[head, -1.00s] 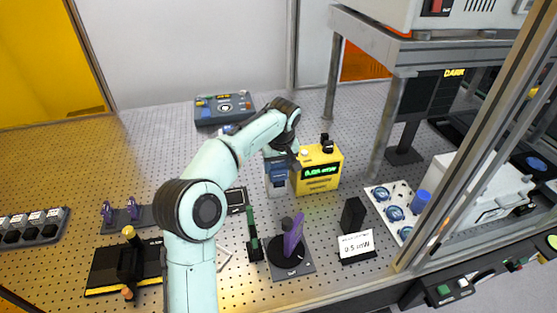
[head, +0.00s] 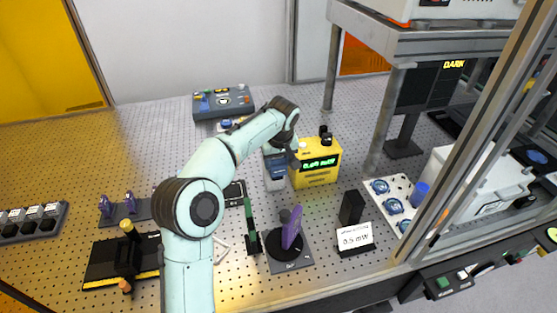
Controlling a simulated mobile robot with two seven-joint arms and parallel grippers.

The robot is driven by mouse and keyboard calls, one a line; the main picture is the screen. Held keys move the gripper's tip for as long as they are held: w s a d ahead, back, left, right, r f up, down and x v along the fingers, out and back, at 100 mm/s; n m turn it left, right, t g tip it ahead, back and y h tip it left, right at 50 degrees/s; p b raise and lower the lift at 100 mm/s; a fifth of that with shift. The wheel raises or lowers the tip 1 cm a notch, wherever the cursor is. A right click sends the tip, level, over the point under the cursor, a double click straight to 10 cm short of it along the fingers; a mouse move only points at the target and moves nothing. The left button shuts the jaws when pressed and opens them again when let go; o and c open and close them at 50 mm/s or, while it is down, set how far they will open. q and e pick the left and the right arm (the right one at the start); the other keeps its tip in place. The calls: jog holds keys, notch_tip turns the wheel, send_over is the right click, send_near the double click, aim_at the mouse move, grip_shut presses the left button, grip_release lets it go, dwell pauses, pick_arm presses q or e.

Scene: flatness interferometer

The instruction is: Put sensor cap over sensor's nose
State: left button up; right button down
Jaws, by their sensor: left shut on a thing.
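My left arm reaches over the bench from the front. Its gripper (head: 275,182) points down just left of the yellow power meter (head: 317,163) with a green display. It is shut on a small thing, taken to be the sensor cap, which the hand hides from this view. A black upright block (head: 352,207), which may be the sensor, stands right of the gripper behind a white "0.5 mW" card (head: 355,237). I cannot make out its nose. My right gripper is not in view.
A purple part stands on a black rotary stage (head: 287,246) in front of the gripper. A white tray of blue-topped parts (head: 398,188) lies to the right. A metal frame post (head: 470,150) crosses the right side. A blue-grey control box (head: 224,102) stands behind.

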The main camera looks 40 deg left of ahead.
aim_at(276, 166)
pick_arm(q)
jog(key=f, duration=0.1)
jog(key=s+f+g, duration=0.1)
jog(key=f, duration=0.1)
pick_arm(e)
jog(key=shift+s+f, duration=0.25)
pick_arm(q)
jog(key=o, duration=1)
jog(key=shift+w+d, duration=0.15)
jog(key=shift+w+a+r+p, duration=0.1)
jog(key=shift+r+p, duration=0.2)
jog(key=shift+r, duration=0.35)
jog(key=shift+w+a+r+p, duration=0.1)
jog(key=shift+r+p, duration=0.2)
jog(key=shift+r, duration=0.3)
jog(key=shift+s+a+r, duration=0.1)
jog(key=shift+a+r, duration=0.1)
jog(key=shift+r, duration=0.45)
jog(key=shift+v, duration=0.95)
jog(key=shift+w+r, duration=0.35)
jog(key=shift+r, duration=0.15)
jog(key=shift+s+r, duration=0.1)
jog(key=shift+r, duration=0.5)
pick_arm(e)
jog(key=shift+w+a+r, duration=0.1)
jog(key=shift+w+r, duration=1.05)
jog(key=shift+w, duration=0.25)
